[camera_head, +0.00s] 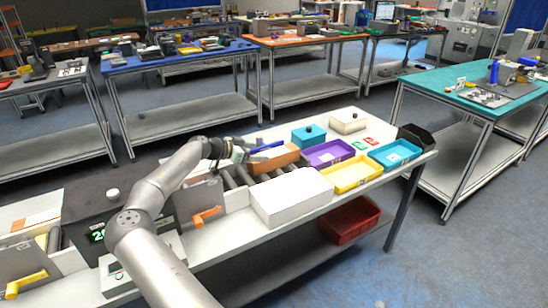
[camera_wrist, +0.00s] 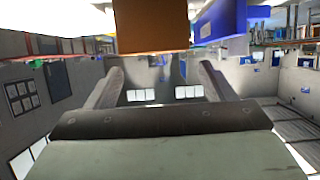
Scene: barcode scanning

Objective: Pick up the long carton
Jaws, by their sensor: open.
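A brown carton (camera_head: 276,159), longer than it is tall, lies on the white workbench (camera_head: 225,240) beside the rollers. It also shows at the top of the wrist view (camera_wrist: 160,45), just beyond my fingertips. A blue item (camera_head: 268,147) appears at its back edge and shows to its right in the wrist view (camera_wrist: 222,20). I cannot tell whether the blue item touches the carton. My gripper (camera_head: 246,147) is at the carton's left end, with its two fingers apart and nothing between them in the wrist view (camera_wrist: 161,71).
A large white box (camera_head: 291,198) stands in front of the carton. Purple (camera_head: 328,152), yellow (camera_head: 352,174) and blue (camera_head: 394,153) trays lie to the right. A teal box (camera_head: 308,136) and a cream box (camera_head: 348,121) stand behind. Orange-handled (camera_head: 207,215) equipment is on the left.

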